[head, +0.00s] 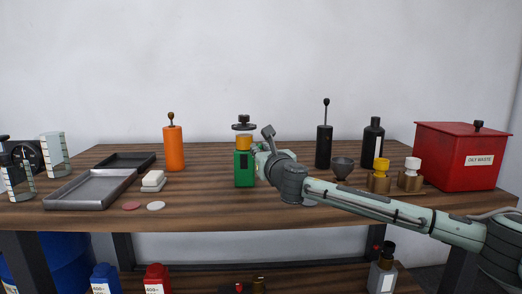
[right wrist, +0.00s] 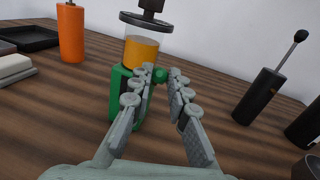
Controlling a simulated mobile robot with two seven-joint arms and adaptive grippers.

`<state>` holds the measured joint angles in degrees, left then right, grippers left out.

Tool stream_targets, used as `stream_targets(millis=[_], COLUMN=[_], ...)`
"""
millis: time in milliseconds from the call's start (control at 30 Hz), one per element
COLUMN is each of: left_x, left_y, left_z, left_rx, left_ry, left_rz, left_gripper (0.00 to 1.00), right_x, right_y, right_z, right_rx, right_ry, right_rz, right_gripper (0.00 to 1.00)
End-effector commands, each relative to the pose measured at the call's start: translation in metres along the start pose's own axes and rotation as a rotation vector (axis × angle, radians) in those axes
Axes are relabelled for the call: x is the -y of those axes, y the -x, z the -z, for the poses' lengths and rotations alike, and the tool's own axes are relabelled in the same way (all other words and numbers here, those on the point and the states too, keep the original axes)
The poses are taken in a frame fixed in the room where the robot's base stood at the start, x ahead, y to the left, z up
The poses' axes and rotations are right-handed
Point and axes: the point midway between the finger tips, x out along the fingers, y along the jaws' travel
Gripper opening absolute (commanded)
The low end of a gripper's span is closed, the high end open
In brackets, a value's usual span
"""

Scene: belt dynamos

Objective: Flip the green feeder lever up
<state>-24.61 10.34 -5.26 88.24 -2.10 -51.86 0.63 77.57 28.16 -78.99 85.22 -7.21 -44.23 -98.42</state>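The green feeder (head: 244,168) stands upright on the wooden table near the middle. It has an amber glass section and a dark round cap on top, and shows in the right wrist view (right wrist: 122,95) at left of centre. In the head view the right gripper (head: 262,160) is right beside the feeder. My left gripper is out of view.
An orange cylinder (head: 173,148) with a knobbed rod stands left of the feeder. A black cylinder (head: 324,147), a dark bowl (head: 343,168) and a red waste bin (head: 455,155) stand to the right.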

Motion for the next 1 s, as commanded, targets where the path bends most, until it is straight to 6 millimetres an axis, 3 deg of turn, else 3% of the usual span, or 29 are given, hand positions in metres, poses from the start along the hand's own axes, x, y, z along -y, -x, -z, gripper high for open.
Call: stream_targets(millis=[333, 800, 1000], left_x=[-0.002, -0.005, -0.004], left_y=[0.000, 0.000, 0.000], left_z=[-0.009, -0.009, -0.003], left_rx=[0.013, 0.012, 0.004], left_ry=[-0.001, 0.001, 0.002], left_rz=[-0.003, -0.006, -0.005], left_gripper=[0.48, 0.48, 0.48], right_x=[0.002, 0.006, 0.005], right_y=[-0.002, -0.014, -0.015], right_z=[-0.003, -0.020, -0.021], right_rx=[-0.029, -0.313, -0.359], right_ry=[-0.009, -0.086, -0.100], right_rz=[0.002, -0.009, -0.015], right_gripper=[0.00, 0.00, 0.00])
